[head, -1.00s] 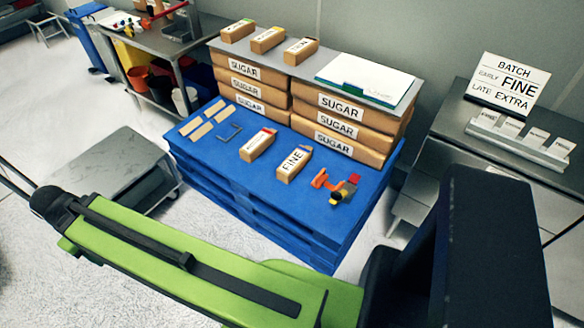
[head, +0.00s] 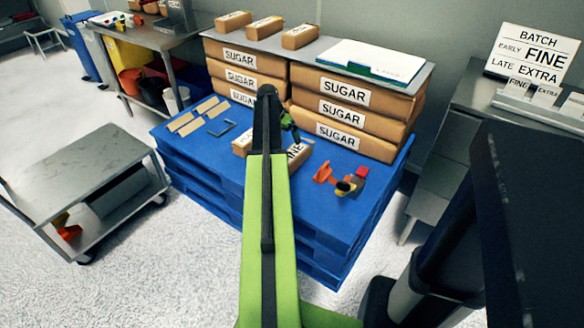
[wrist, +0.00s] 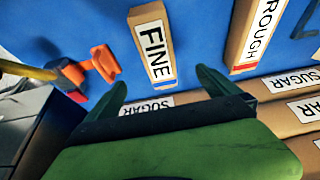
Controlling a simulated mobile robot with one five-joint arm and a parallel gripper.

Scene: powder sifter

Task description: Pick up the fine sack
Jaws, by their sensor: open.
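The fine sack is a small brown block with a white FINE label. In the head view the fine sack (head: 299,153) lies on the blue pallet (head: 335,220), partly hidden by my arm. In the wrist view the fine sack (wrist: 136,20) lies ahead of the fingers, its label facing the camera. My gripper (head: 289,124) is over the pallet near the sugar sacks. In the wrist view my gripper (wrist: 162,82) is open, with the label's end roughly between its fingertips. Nothing is held, and I cannot tell whether it touches the sack.
A similar sack labelled ROUGH (wrist: 240,35) lies beside the fine one. Orange, red and dark items (head: 343,182) lie to the right. Stacked SUGAR sacks (head: 345,93) stand behind. Small brown bars (head: 183,121) lie to the left. A grey cart (head: 75,165) stands left of the pallet.

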